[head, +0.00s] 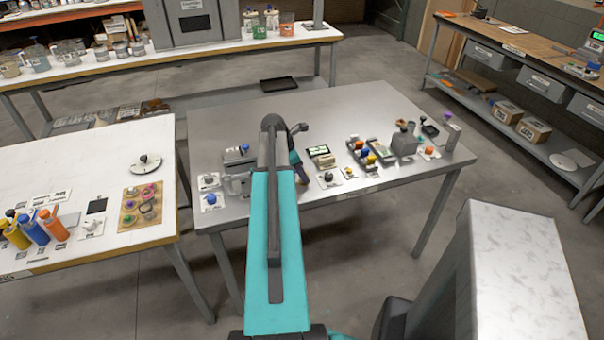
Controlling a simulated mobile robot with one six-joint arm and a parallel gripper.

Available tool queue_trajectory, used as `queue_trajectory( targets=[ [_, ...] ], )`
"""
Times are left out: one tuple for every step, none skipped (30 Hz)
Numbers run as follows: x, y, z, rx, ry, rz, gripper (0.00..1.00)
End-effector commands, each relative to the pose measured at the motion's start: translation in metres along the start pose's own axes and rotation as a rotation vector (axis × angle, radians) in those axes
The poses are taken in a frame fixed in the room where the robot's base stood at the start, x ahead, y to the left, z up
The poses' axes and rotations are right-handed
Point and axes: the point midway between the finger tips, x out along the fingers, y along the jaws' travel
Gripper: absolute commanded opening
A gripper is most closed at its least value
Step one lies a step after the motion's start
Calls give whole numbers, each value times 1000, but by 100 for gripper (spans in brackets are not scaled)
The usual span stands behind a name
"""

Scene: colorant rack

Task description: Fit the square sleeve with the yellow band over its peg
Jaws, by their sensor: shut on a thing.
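My teal arm reaches from the bottom of the head view over the steel table (262,110). Its far links bend down just right of the upper arm, near the table's front part. I cannot make out my gripper's fingers; they are hidden behind my own arm. I cannot pick out the square sleeve with the yellow band or tell which peg is its own. Right of my arm, a white plate with a dark knob (327,179) and a small yellow-topped piece (349,173) stand near the front edge. Both are too small to read in detail.
A tray with coloured balls (360,152), a grey block (404,144) and an orange knob (429,151) stand to the right. Knobs on white plates (211,199) are left of my arm. The back of the steel table is mostly clear. A white table (70,160) stands left.

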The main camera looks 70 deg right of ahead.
Motion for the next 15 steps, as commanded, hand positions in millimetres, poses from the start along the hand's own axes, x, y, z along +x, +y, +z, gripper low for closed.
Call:
queue_trajectory(
  targets=[
    [1, 0, 0, 0, 0, 0, 2],
    [2, 0, -1, 0, 0, 0, 2],
    [2, 0, -1, 0, 0, 0, 2],
    [2, 0, -1, 0, 0, 0, 2],
    [2, 0, -1, 0, 0, 0, 2],
    [2, 0, -1, 0, 0, 0, 2],
    [2, 0, -1, 0, 0, 0, 2],
    [2, 0, -1, 0, 0, 0, 24],
    [2, 0, -1, 0, 0, 0, 31],
    [2, 0, -1, 0, 0, 0, 36],
    [2, 0, -1, 0, 0, 0, 41],
    [2, 0, -1, 0, 0, 0, 45],
    [2, 0, -1, 0, 0, 0, 45],
    [2, 0, -1, 0, 0, 0, 45],
    [2, 0, -1, 0, 0, 0, 45]
  ],
)
